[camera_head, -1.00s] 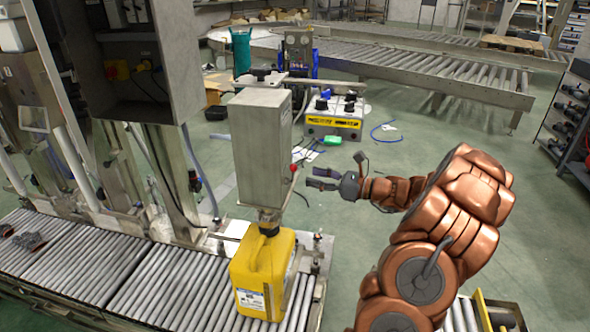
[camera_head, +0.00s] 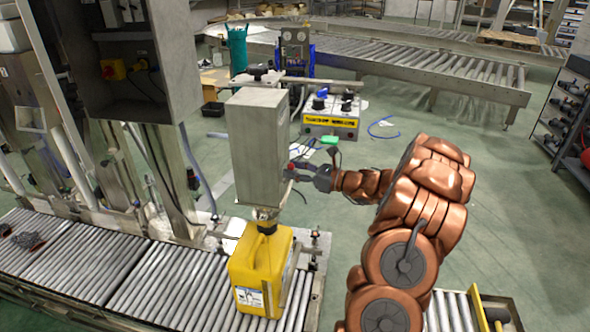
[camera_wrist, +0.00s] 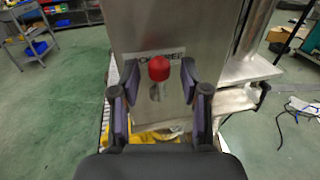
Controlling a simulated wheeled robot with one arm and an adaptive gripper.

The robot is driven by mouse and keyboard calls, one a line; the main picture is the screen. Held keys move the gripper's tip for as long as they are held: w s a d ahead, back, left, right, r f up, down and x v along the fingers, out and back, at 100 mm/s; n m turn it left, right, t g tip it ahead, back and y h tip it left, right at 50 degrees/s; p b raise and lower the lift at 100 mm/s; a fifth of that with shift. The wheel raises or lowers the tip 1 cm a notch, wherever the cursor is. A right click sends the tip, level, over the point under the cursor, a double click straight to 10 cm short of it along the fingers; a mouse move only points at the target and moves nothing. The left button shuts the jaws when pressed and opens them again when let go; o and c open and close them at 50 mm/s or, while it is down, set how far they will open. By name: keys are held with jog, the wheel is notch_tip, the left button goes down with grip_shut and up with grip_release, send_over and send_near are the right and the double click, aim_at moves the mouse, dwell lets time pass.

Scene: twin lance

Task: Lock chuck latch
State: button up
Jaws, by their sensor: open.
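The chuck latch shows in the wrist view as a lever with a red knob (camera_wrist: 159,68) on the face of a grey metal housing (camera_wrist: 185,30). My gripper (camera_wrist: 160,95) is open, with one dark finger on each side of the lever. I cannot tell whether either finger touches it. In the head view my gripper (camera_head: 298,172) is at the right side of the tall grey housing (camera_head: 258,145), and the knob is mostly hidden there. A yellow jerrycan (camera_head: 262,262) stands upright under the housing, its neck at the housing's lower end.
The jerrycan stands on a roller conveyor (camera_head: 170,270). A metal frame with a horizontal bar (camera_head: 320,83) is behind the housing. A control box (camera_head: 332,118) and loose cables lie beyond my gripper. Green floor (camera_head: 500,170) is free to the right.

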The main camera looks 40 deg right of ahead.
grip_shut()
jog(key=shift+f+b, duration=0.15)
jog(key=shift+b, duration=0.45)
jog(key=n+b, duration=0.2)
jog(key=s+a+n+b, duration=0.1)
jog(key=b, duration=0.2)
jog(key=f+n+y+b, duration=0.1)
jog(key=n+b, duration=0.1)
jog(key=b, duration=0.1)
jog(key=shift+s+a+n+t, duration=0.2)
jog(key=shift+a+n+t, duration=0.1)
jog(key=shift+s+a+r+n+b, duration=0.1)
jog(key=shift+s+a+n+b, duration=0.05)
jog(key=shift+n+b, duration=0.7)
